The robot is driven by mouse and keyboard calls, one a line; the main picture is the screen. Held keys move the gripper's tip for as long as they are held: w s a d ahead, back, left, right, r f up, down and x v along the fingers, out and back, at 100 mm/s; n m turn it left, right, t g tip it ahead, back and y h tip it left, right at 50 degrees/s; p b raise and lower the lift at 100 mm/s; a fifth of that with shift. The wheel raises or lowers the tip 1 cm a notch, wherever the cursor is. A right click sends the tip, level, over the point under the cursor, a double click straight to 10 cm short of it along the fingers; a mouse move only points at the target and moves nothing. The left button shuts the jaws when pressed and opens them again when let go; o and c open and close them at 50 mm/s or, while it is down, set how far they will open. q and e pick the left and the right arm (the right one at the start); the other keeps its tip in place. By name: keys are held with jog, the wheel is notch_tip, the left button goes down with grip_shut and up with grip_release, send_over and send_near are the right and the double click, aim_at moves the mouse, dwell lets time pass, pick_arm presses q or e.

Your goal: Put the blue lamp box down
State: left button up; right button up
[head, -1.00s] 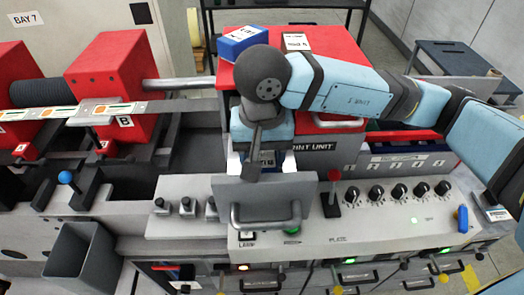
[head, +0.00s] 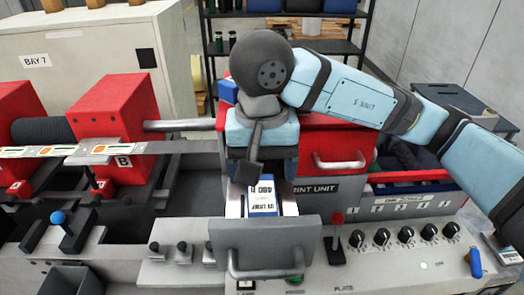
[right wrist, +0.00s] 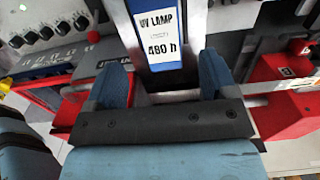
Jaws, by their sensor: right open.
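In the right wrist view the lamp unit (right wrist: 156,38) reads "UV LAMP 480 h". My right gripper (right wrist: 162,68) is open, its two blue fingers apart, with the lamp unit's near end between and just beyond them; I see no contact. In the head view my right gripper (head: 262,165) hangs above the lamp unit, and its fingers are mostly hidden. Another blue box (head: 228,92) lies on the print unit, mostly hidden by my right arm. My left gripper is not in view.
The red print unit (head: 335,135) stands behind my right gripper. The grey plate with a handle (head: 258,240) stands before the lamp unit. A panel with several black knobs (head: 405,234) is to the right, and a red roller block (head: 110,105) to the left.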

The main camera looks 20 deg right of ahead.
aim_at(262, 197)
jog(key=shift+r+b, duration=0.4)
jog(key=shift+r, duration=2.2)
